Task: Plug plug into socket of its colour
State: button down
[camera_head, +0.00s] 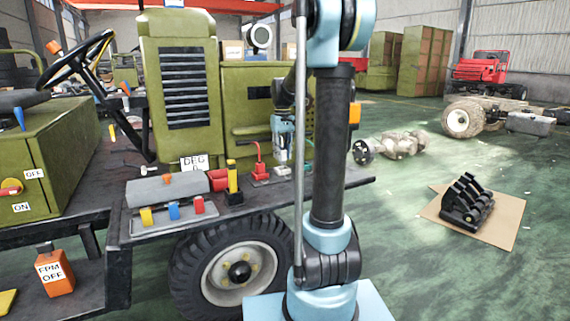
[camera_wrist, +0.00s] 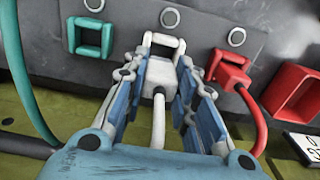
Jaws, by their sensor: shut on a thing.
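My gripper (camera_wrist: 160,82) is shut on a white plug (camera_wrist: 159,74), with its white cable running back between the blue fingers. Just beyond the plug is a white square-framed socket (camera_wrist: 163,41) on a grey panel. The plug overlaps the frame's lower part; I cannot tell whether it is inserted. A teal socket (camera_wrist: 74,37) to the left looks empty. A red socket (camera_wrist: 235,56) to the right has a red plug (camera_wrist: 228,78) with a red cable at it. In the head view my gripper (camera_head: 282,140) is small and partly hidden by my arm.
A larger red frame (camera_wrist: 292,92) is right of the red cable. A teal cable (camera_wrist: 27,95) runs down the left. In the head view, a yellow-and-black block (camera_head: 233,185) and a switch tray (camera_head: 150,232) sit on the dark vehicle deck (camera_head: 90,205).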

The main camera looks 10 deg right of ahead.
jog(key=shift+f, duration=1.85)
jog(key=c, duration=1.3)
grip_release()
jog(key=shift+w, duration=0.1)
notch_tip(320, 180, up, 12)
jog(key=s+f+m+t, duration=0.1)
jog(key=s+f, duration=0.3)
jog(key=s, duration=0.7)
jog(key=s+f+m, duration=0.1)
jog(key=s+f, duration=0.3)
jog(key=s, duration=0.6)
jog(key=s+d+f+m+t, duration=0.1)
jog(key=s+f, duration=1.2)
jog(key=s, duration=0.1)
jog(key=shift+f, duration=0.4)
